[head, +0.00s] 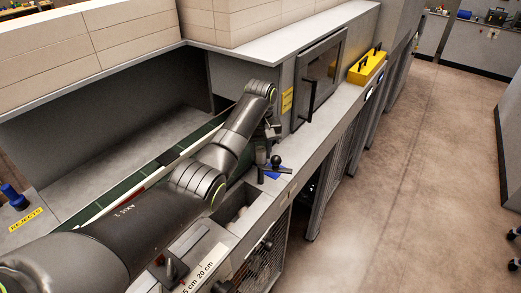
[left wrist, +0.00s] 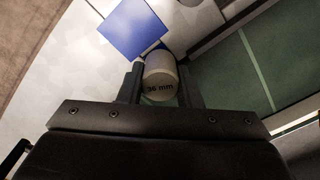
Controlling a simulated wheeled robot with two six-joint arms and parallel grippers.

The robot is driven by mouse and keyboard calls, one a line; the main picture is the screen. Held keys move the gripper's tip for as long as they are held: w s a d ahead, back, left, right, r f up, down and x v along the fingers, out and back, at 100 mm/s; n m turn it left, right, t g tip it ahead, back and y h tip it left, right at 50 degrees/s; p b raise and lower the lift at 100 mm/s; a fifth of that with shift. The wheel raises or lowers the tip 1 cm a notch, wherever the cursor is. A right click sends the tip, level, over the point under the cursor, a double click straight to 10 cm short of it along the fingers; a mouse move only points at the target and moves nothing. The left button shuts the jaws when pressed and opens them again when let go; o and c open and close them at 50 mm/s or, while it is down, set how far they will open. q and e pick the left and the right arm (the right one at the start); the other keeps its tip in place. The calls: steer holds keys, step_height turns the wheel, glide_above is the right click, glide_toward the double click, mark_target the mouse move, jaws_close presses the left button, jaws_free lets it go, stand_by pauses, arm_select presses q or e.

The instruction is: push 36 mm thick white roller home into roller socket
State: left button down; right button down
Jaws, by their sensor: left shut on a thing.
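My left gripper (left wrist: 160,84) is shut on the white roller (left wrist: 159,77), which is marked "36 mm". The roller sits between the two dark fingers with its labelled end towards the wrist camera. In the head view my left gripper (head: 267,163) is low over the counter, beside a blue square patch (head: 278,172). The patch also shows in the left wrist view (left wrist: 131,28), just beyond the roller. I cannot make out the roller socket, nor whether the roller touches it. My right gripper is not in view.
A green conveyor belt (head: 131,184) runs along the counter on the left. A dark-doored cabinet (head: 320,72) and a yellow toolbox (head: 367,67) stand farther back. A blue object (head: 14,196) stands by the "REJECTS" label (head: 26,219). Open floor (head: 420,180) lies to the right.

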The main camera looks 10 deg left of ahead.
arm_select(q)
steer(key=shift+f, duration=0.45)
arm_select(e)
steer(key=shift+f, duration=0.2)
arm_select(q)
steer(key=c, duration=0.9)
jaws_free()
steer(key=shift+c, duration=0.2)
